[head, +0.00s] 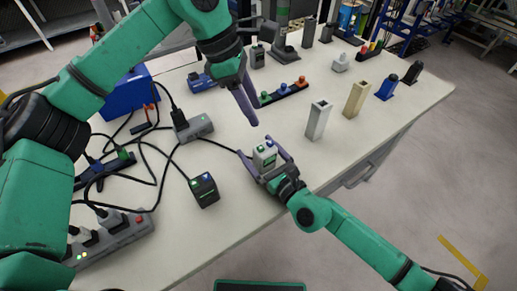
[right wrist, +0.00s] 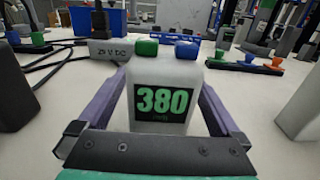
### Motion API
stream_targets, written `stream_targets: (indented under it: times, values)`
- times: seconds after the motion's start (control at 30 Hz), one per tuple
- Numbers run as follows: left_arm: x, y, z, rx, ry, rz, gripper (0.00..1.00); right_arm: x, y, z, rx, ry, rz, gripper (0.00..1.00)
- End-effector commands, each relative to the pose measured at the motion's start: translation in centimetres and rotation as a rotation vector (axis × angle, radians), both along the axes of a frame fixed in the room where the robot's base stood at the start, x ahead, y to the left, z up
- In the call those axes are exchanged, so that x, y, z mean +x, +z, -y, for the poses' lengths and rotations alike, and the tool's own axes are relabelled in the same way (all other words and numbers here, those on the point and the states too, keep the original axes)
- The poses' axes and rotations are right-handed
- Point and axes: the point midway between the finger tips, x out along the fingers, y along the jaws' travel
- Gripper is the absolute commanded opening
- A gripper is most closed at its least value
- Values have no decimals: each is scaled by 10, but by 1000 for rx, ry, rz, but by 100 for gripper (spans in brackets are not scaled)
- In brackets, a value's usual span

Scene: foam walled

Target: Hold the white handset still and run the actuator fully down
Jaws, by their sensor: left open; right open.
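The white handset (head: 264,154) stands upright on the table, with a green and a blue button on top. In the right wrist view the handset (right wrist: 162,88) faces me and its dark display reads 380 in green. My right gripper (head: 260,148) is open, with one finger on each side of the handset; I cannot tell whether they touch it. The same fingers show in the right wrist view (right wrist: 162,98). My left gripper (head: 249,102) is open above the table, behind and above the handset, fingers pointing down. I cannot tell which thing is the actuator.
A black handset (head: 204,189) stands left of the white one. A grey supply box (head: 195,128) with cables lies behind it. A white post (head: 318,119) and a tan post (head: 356,98) stand to the right. A power strip (head: 115,237) lies front left. A button bar (head: 284,92) lies behind.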

Motion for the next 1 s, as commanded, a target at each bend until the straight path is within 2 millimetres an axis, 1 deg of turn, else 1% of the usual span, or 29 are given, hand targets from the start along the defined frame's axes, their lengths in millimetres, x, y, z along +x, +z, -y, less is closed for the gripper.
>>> stream_targets:
  times: [0.23,0.27,0.3,0.37,0.4,0.5,0.57,0.6,0.63,1.0]
  values:
    - [0,0,0,0,0,0,50,2,-1,-1,-1,0,-1,100]
    - [0,0,0,0,0,0,50,2,-1,-1,-1,0,-1,92]
    - [0,0,0,0,0,0,50,2,-1,-1,-1,0,-1,77]
    - [0,0,0,0,0,0,50,2,-1,-1,-1,0,-1,54]
    - [0,0,0,0,0,0,50,2,-1,-1,-1,0,-1,39]
    - [0,0,0,0,0,0,50,1,-1,-1,-1,0,-1,4]
    - [0,0,0,0,0,0,27,1,-1,-1,-1,0,-1,4]
    - [0,0,0,0,0,0,12,1,-1,-1,-1,0,-1,4]
    - [0,0,0,0,0,0,0,1,-1,-1,-1,0,-1,4]
    - [0,0,0,0,0,0,0,1,-1,-1,-1,0,-1,4]
